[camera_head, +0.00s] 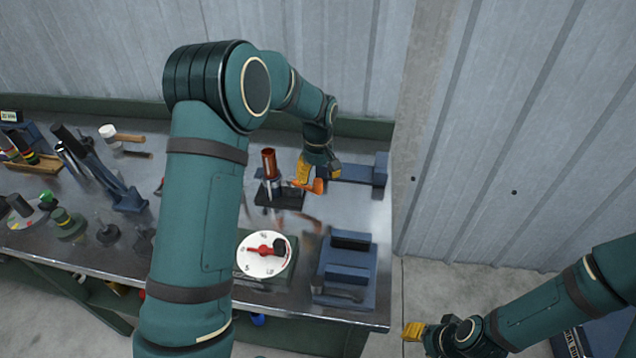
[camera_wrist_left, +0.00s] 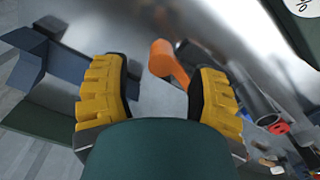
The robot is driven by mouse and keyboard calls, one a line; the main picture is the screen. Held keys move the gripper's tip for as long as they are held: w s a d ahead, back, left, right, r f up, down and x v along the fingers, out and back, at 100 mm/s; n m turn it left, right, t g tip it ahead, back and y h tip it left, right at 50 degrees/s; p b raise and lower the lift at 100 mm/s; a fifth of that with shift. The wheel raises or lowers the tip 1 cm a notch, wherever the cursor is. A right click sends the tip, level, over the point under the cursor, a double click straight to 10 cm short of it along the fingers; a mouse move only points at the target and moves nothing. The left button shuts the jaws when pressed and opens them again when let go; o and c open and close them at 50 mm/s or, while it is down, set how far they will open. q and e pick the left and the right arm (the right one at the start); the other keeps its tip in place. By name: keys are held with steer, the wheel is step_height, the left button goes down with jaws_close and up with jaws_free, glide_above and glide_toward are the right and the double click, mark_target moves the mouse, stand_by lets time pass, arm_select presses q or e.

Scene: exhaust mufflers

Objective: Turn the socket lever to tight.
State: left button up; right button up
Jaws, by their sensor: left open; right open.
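An orange lever (camera_head: 318,186) shows by a dark stand (camera_head: 280,196) that carries a metal post and a brown cylinder (camera_head: 269,162). I take it for the socket lever; no tight mark is readable. My left gripper (camera_head: 313,176) is open at the lever. In the left wrist view the orange lever (camera_wrist_left: 168,62) shows between the open yellow fingers of the left gripper (camera_wrist_left: 157,80), nearer the right-hand finger. I cannot tell whether they touch. The lever's far end is partly hidden. My right gripper (camera_head: 418,333) is open and empty, off the bench at the lower right.
A white dial (camera_head: 254,266) with a red and black pointer stands in front of the stand. A blue fixture (camera_head: 345,270) sits at the bench's front right, and another blue bracket (camera_head: 352,174) behind. Tools crowd the left.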

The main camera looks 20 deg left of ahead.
arm_select(q)
step_height(320, 180, up, 8)
steer(key=shift+r, duration=0.15)
stand_by(0.6)
